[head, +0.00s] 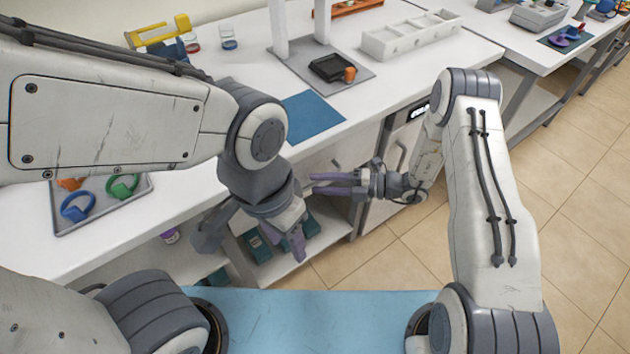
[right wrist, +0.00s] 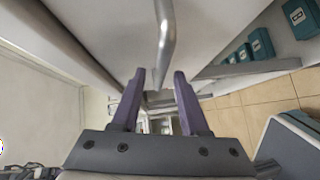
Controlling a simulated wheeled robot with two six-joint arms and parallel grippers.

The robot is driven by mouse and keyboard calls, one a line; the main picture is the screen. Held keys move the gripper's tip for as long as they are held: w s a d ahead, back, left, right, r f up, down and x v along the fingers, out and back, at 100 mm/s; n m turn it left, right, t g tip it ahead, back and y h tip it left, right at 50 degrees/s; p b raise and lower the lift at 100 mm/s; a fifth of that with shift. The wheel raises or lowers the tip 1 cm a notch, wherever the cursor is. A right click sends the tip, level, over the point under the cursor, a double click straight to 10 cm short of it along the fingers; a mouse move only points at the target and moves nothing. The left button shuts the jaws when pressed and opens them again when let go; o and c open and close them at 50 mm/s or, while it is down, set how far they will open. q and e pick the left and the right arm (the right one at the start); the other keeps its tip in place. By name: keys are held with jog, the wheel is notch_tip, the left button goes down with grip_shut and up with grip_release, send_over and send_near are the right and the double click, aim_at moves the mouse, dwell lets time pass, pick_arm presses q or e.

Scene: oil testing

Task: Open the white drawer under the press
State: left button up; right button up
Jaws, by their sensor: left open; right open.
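The press (head: 300,28) stands on the white worktop, its two white columns rising from a grey base plate. The white drawer (head: 345,150) is under the worktop below it, its front partly hidden by my arms. In the right wrist view, a metal bar handle (right wrist: 166,35) runs across the white drawer front (right wrist: 225,25). My right gripper (head: 310,183) is open at the drawer front, pointing left. In the right wrist view, the handle's end lies between the lines of its open fingers (right wrist: 158,82); contact is not clear. My left gripper (head: 290,243) is open and empty, pointing down in front of the lower shelf.
A cabinet door with a vertical handle (head: 401,155) is right of the drawer. Teal boxes (head: 258,243) stand on the shelf below. A blue mat (head: 308,116), a black tray (head: 332,67) and a white compartment box (head: 410,35) are on the worktop. Tiled floor is free at right.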

jog(key=shift+w+a+f, duration=0.1)
jog(key=shift+w+a, duration=0.05)
jog(key=shift+a, duration=0.8)
grip_shut()
dwell(0.8)
